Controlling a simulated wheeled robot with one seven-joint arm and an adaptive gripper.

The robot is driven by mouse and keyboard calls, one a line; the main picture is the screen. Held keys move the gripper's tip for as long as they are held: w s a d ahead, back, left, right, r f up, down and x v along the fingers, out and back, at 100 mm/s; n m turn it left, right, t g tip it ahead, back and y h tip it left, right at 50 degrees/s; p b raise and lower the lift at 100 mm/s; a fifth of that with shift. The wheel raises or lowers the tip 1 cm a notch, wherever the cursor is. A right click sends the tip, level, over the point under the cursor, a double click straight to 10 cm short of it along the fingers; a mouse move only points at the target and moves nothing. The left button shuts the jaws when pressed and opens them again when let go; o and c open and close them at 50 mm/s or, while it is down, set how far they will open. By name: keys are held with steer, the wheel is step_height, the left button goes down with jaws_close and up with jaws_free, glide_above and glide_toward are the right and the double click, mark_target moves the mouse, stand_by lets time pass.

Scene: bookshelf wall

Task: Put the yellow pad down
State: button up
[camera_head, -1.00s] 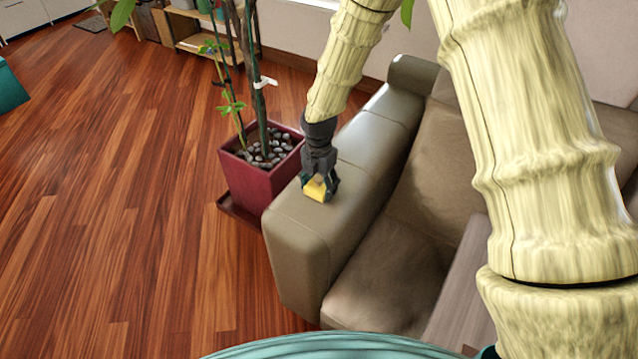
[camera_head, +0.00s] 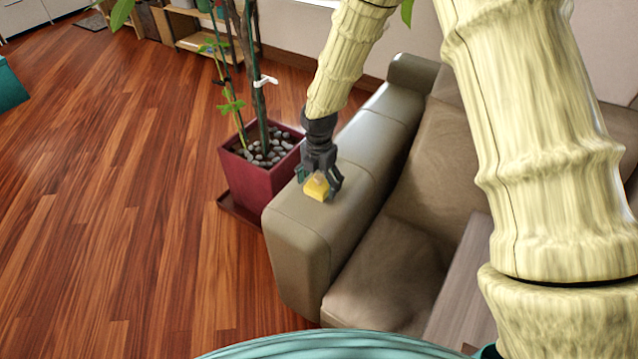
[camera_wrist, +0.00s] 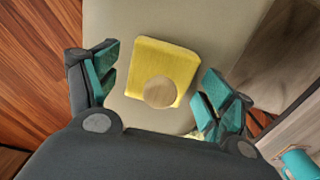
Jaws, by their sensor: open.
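The yellow pad (camera_head: 317,188) lies on the top of the sofa's armrest (camera_head: 300,228). In the wrist view the pad (camera_wrist: 165,62) is a yellow block with a round tan piece on its near edge, resting on the armrest surface (camera_wrist: 215,30). My gripper (camera_head: 320,180) is open just above and around the pad. In the wrist view its teal-padded fingers (camera_wrist: 155,88) stand on either side of the pad, with a visible gap on both sides.
A dark red planter (camera_head: 262,172) with stones and a tall plant stands close to the left of the armrest. The sofa seat (camera_head: 385,275) lies to the right. The wooden floor (camera_head: 120,210) on the left is clear.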

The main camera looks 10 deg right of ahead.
mark_target(319, 177)
step_height(319, 177, up, 12)
steer(key=shift+f+b, duration=0.25)
steer(key=shift+b, duration=0.15)
steer(key=shift+r, duration=0.1)
